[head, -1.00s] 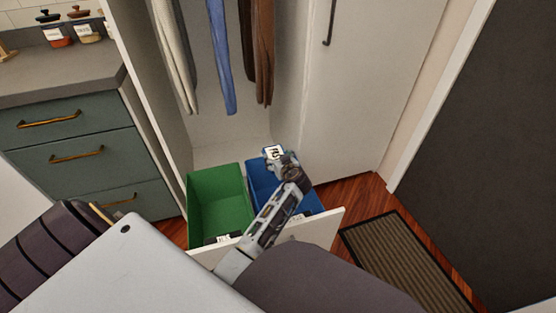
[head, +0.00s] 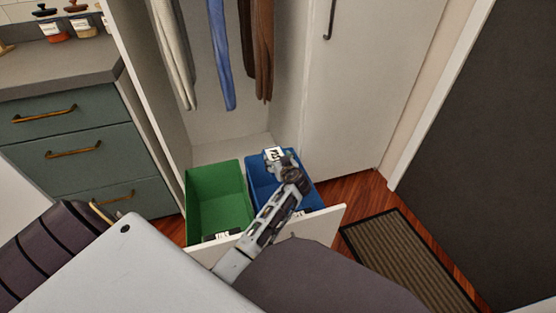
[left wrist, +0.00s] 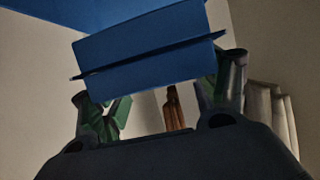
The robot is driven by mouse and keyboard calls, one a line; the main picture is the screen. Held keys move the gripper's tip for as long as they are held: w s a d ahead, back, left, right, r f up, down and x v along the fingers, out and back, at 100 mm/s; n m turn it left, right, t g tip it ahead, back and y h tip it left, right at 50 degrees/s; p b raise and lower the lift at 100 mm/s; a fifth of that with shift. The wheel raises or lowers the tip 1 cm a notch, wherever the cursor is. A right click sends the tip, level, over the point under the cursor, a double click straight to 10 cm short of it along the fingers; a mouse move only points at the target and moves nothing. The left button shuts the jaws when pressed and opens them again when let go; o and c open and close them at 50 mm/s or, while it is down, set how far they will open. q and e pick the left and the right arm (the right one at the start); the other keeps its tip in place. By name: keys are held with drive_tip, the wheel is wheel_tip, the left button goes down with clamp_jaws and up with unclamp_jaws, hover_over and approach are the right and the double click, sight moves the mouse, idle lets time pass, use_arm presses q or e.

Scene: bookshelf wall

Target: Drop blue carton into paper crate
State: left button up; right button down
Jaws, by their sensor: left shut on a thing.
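The blue carton (head: 274,154), with a white label with dark print, is at the tip of my left gripper (head: 284,165), over the blue crate (head: 255,187) in the head view. My left gripper is shut on it. The left wrist view shows the blue carton (left wrist: 150,62) between the two fingers, with ridges across it. A blue surface above it there cannot be told apart as carton or crate. A green crate (head: 218,195) stands left of the blue one. The crates' labels are too small to read. My right gripper is not in view.
Both crates sit behind a white pull-out front (head: 325,222) below hanging clothes (head: 222,55). A green drawer cabinet (head: 85,150) stands at the left. A white closet door (head: 365,90) is at the right, with a striped mat (head: 410,260) on the wood floor.

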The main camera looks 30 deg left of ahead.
use_arm(q)
drive_tip(key=shift+f+b, duration=0.85)
drive_tip(key=shift+f, duration=0.65)
drive_tip(key=o, duration=1.1)
drive_tip(key=shift+r, duration=0.15)
drive_tip(key=shift+r, duration=4.85)
